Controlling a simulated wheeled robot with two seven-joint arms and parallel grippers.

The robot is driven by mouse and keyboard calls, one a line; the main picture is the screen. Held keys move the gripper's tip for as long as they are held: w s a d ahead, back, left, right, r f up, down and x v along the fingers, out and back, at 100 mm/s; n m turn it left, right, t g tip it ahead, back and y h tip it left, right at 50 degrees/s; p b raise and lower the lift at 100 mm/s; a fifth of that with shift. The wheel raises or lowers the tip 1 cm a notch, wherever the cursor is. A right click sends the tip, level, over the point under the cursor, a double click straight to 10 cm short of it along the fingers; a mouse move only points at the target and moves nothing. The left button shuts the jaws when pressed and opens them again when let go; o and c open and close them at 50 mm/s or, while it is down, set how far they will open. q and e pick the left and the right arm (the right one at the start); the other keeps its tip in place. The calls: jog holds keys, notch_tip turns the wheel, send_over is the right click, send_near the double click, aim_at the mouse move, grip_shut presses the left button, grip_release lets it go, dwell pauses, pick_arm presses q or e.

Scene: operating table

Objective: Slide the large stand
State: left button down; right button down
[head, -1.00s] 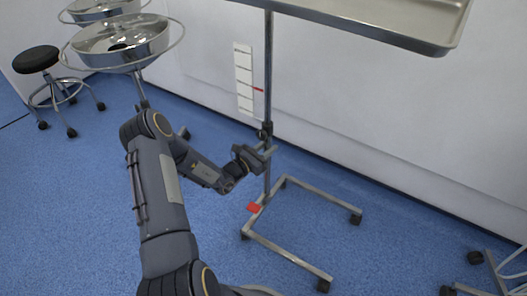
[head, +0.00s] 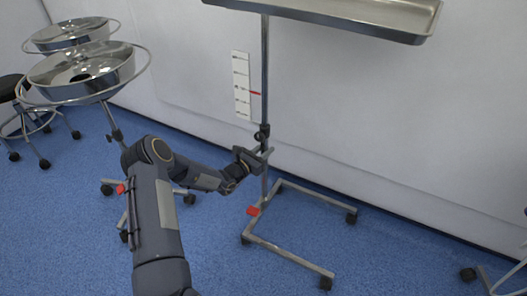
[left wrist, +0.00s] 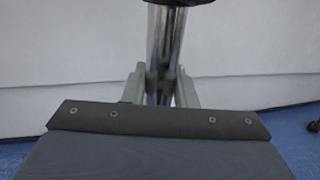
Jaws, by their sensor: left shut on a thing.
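The large stand has a steel tray (head: 340,14) on top, a vertical pole (head: 265,80) and a wheeled U-shaped base (head: 290,252) on the blue floor. My left gripper (head: 265,154) is shut on the pole, below the dark clamp collar. In the left wrist view the pole (left wrist: 161,50) stands upright between my left gripper's fingers (left wrist: 160,88). A red pedal (head: 254,211) sits low at the base. My right gripper is not in view.
Two round basin stands (head: 82,72) are at the left, with a black stool (head: 12,88) beyond. A white wall runs close behind the large stand. A wheeled base (head: 490,278) shows at the lower right. The floor in front is clear.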

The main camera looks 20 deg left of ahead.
pick_arm(q)
jog(key=shift+w+r, duration=0.15)
jog(key=shift+w, duration=0.05)
jog(key=c, duration=1.6)
grip_release()
jog(key=o, duration=0.4)
jog(key=shift+w, duration=0.1)
jog(key=p+v, duration=0.2)
jog(key=v, duration=0.5)
jog(key=shift+s+p, duration=0.35)
jog(key=shift+p, duration=0.05)
jog(key=shift+s, duration=0.15)
